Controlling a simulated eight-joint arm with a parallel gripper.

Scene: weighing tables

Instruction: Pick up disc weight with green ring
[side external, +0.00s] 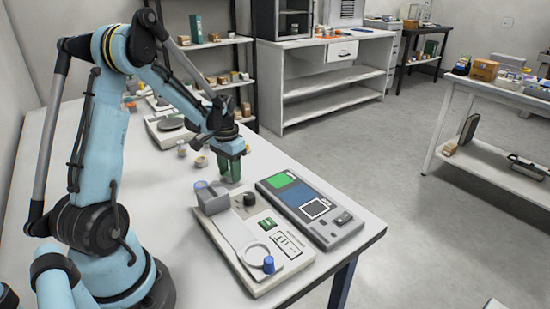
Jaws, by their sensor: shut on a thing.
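My gripper (231,176) points down at the table, just behind the grey balance. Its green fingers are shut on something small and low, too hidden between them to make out. I cannot tell from this view whether it is the disc weight with green ring. Two small round weights stand left of my gripper, a yellowish one (182,150) and a pale tan one (201,161). Their rings are too small to read. No green-ringed disc shows clearly elsewhere on the table.
A balance (232,236) with a ring and blue knob stands in front of my gripper. A grey panel device (311,213) with green and blue fields lies right of it, near the table (372,231) edge. Another scale (171,124) stands behind.

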